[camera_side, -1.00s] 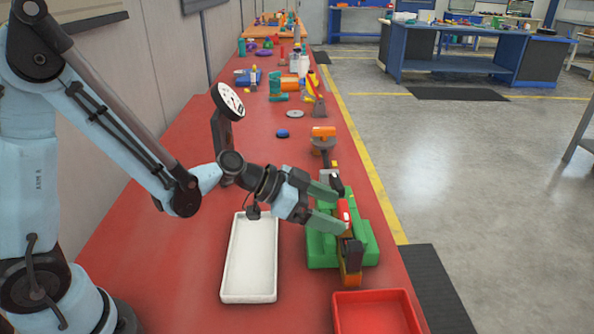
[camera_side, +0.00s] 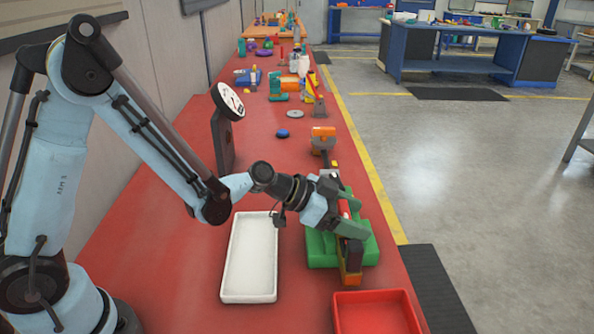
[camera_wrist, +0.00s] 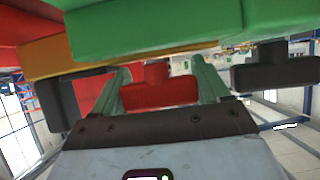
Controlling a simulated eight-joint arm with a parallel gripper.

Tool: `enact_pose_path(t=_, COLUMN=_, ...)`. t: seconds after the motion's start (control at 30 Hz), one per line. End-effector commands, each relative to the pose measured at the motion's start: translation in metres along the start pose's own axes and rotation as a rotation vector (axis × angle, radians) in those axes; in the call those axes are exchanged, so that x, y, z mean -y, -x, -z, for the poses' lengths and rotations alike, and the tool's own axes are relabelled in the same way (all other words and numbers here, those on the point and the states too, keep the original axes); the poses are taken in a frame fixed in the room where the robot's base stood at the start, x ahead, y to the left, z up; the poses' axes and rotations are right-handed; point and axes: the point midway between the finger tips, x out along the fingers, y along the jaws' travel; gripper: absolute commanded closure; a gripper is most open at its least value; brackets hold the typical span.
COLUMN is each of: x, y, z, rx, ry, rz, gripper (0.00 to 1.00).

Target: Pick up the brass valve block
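A brass-coloured piece (camera_side: 350,279) sits on the green fixture (camera_side: 318,250), between dark upright parts, and its near end shows in the side view. In the wrist view it is a brass strip (camera_wrist: 60,56) along the green fixture (camera_wrist: 150,25). A red part (camera_wrist: 158,92) joined to this assembly lies between my fingers. My gripper (camera_side: 352,215) is over the assembly and tilted down toward it. In the wrist view, my gripper (camera_wrist: 160,66) has its fingers apart, one on each side of the red part. I cannot tell whether they touch it.
A white tray (camera_side: 228,272) lies left of the fixture, and a red bin (camera_side: 340,318) stands at the near edge. A dial gauge on a dark stand (camera_side: 222,145) rises behind my wrist. Orange and other parts (camera_side: 322,138) stand further along the red bench.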

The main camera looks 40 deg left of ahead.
Motion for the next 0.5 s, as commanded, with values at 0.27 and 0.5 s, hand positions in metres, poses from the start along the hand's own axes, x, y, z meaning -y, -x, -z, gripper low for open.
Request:
enact_pose_path(t=0.27, x=0.0002, y=0.0003, z=0.0005, rx=-0.001, ry=0.001, rz=0.000, gripper=0.73)
enact_pose_path(t=0.5, x=0.0003, y=0.0007, z=0.0011, rx=-0.001, ry=0.001, rz=0.001, gripper=0.73)
